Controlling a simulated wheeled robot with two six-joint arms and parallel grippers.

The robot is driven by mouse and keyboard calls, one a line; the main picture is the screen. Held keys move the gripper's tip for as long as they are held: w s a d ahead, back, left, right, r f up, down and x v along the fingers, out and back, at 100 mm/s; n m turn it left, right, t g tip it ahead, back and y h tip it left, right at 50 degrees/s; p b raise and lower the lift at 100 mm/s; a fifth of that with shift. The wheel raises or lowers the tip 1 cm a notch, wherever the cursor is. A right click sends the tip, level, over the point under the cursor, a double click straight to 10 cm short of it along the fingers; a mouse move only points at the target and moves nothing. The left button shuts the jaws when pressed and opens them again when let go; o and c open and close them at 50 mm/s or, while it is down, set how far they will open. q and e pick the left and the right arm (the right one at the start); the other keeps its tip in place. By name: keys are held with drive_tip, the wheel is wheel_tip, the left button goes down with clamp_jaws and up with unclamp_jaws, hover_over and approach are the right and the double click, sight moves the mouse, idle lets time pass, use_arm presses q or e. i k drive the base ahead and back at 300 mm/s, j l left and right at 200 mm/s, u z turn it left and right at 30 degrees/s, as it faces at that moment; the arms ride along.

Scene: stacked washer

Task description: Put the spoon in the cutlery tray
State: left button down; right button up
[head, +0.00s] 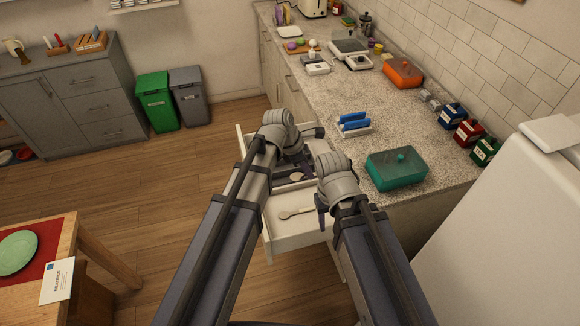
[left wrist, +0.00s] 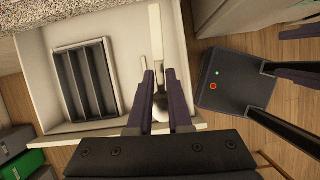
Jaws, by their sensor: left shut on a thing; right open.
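In the left wrist view my left gripper (left wrist: 158,75) is shut on the pale spoon (left wrist: 160,108). The spoon's bowl shows between the fingers and its long handle extends away. The grey cutlery tray (left wrist: 85,80), with several long slots, lies in the drawer left of the fingers there. In the head view the left wrist hides much of the tray. My right gripper (head: 320,207) is open beside the drawer's near end, mostly hidden by its own wrist.
A pale spoon-shaped utensil (head: 297,213) lies in the drawer's near section. The counter above holds a teal lidded dish (head: 397,168) and a small rack with blue items (head: 354,123). A table (head: 60,238) stands at lower left; the floor between is clear.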

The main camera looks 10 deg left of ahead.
sight(284, 168)
drive_tip(key=j+z, duration=0.25)
drive_tip(key=z, duration=0.2)
drive_tip(key=k+j+z, duration=0.15)
drive_tip(key=z, duration=0.3)
